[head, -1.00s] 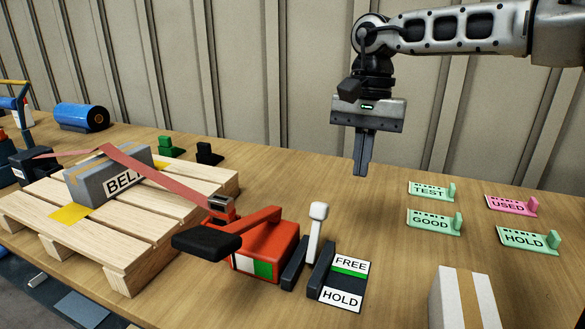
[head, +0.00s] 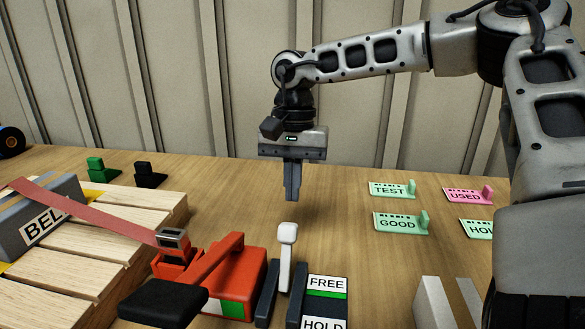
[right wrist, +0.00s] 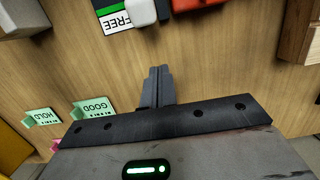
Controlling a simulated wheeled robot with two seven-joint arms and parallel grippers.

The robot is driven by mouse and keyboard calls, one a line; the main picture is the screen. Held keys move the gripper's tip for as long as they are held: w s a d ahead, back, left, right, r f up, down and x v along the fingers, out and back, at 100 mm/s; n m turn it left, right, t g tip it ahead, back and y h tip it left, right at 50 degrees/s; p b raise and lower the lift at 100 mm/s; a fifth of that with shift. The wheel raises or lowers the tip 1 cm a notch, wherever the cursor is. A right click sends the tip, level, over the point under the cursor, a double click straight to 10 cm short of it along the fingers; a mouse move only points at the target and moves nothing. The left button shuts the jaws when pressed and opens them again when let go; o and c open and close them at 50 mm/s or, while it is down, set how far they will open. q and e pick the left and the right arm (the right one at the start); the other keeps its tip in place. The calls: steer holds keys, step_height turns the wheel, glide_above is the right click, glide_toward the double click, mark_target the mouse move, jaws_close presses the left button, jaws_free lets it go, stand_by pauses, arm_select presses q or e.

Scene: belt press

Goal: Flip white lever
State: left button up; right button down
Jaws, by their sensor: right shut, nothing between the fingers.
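The white lever (head: 287,250) stands upright between two dark brackets, beside a plate marked FREE and HOLD (head: 325,295). Its white knob also shows at the top of the right wrist view (right wrist: 140,11). My right gripper (head: 292,198) points down, shut and empty, above the table behind the lever, apart from it. In the right wrist view its closed fingers (right wrist: 160,72) point toward the lever side. My left gripper is not in view.
The red press body (head: 232,275) with its black-ended handle stands left of the lever. A pallet (head: 120,235) carries a grey box (head: 40,215) under a red strap. Several small tags, such as GOOD (head: 399,223), stand at right. A carton (head: 445,300) is at front right.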

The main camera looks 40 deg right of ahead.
mark_target(286, 258)
arm_select(q)
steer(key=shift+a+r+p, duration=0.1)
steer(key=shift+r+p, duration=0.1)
steer(key=shift+p, duration=0.5)
arm_select(e)
steer(key=shift+s+a+f, duration=0.65)
steer(key=shift+a, duration=0.2)
steer(key=shift+s+a+f, duration=0.65)
steer(key=shift+a, duration=0.15)
